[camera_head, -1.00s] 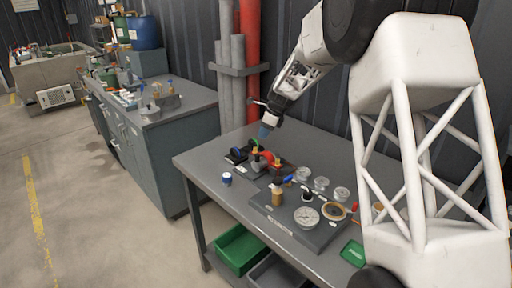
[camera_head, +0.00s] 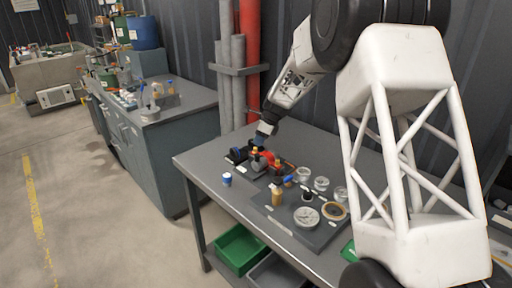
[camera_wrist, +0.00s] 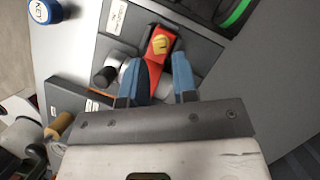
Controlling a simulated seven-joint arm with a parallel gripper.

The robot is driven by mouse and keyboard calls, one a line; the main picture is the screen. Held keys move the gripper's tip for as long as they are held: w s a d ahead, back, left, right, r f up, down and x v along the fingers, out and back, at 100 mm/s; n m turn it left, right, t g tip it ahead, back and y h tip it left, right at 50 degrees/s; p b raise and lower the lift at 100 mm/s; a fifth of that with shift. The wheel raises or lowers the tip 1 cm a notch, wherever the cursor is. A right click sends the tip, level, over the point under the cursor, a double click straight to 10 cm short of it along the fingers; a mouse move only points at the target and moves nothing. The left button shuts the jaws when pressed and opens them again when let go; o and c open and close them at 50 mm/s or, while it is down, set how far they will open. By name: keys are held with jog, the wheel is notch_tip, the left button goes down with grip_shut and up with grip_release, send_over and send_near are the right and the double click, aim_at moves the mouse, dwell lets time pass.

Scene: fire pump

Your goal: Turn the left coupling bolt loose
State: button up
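The fire pump's red part (camera_wrist: 162,47) shows in the wrist view with a yellow bolt head (camera_wrist: 160,43) on top. In the head view the red part (camera_head: 267,158) sits on the bench, with a small yellow-orange piece on either side. I cannot tell which of these is the bolt in the wrist view. My gripper (camera_wrist: 159,76) has its two blue fingers apart, either side of the red part's near end, with the bolt beyond the tips. No grip shows. In the head view my gripper (camera_head: 261,139) is just above the pump.
A blue-and-white cap (camera_head: 227,179) stands left on the bench (camera_head: 208,165). A dark grey board (camera_head: 318,236) with gauges and fittings lies to the right. A black knob (camera_wrist: 105,76) is left of my fingers. The bench's left front is clear.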

aim_at(255, 149)
jog(key=shift+x, duration=2.05)
grip_shut()
